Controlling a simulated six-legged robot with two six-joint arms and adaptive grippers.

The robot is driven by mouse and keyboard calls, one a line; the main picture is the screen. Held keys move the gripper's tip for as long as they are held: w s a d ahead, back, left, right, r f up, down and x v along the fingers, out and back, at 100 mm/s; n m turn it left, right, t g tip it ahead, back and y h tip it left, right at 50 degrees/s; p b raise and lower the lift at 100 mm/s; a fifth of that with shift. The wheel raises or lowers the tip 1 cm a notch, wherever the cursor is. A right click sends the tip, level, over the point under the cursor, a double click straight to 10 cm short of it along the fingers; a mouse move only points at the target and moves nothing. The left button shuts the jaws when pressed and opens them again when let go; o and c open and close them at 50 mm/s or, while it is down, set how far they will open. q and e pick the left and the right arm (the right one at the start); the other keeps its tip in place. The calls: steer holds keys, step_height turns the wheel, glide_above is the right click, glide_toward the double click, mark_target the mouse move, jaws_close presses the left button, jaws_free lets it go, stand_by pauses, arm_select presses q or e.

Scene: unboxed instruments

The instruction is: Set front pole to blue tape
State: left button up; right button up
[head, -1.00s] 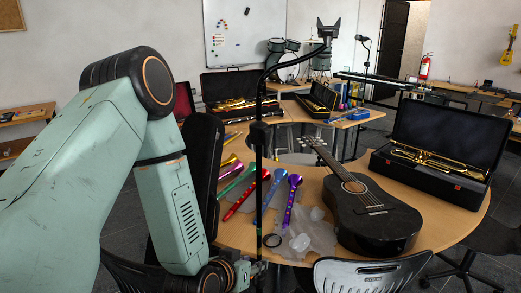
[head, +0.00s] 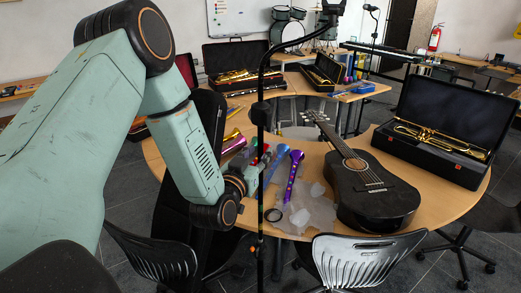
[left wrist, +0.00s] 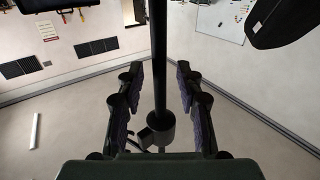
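The front pole (head: 261,215) is a thin black upright stand in the head view, with a dark clutch (head: 260,113) partway up and a boom bending right at the top. My left gripper (head: 256,178) is beside the pole, below the clutch. In the left wrist view the pole (left wrist: 159,60) runs between the spread, purple-padded fingers of my left gripper (left wrist: 160,95), with gaps on both sides. A dark knobbed collar (left wrist: 158,130) sits low between them. I cannot make out blue tape on the pole. My right gripper is not in view.
A curved wooden table (head: 440,205) behind the pole holds a black guitar (head: 375,190), a trumpet in an open case (head: 440,140) and coloured horns (head: 293,170). Black chairs (head: 365,262) stand along its front edge. Grey floor shows at lower left.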

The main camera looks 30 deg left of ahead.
arm_select(q)
steer(key=shift+w+a, duration=0.25)
steer(key=shift+w, duration=0.6)
steer(key=shift+w+d+f, duration=0.1)
steer(key=shift+w, duration=0.2)
steer(key=shift+s, duration=0.15)
steer(key=c, duration=0.4)
jaws_close()
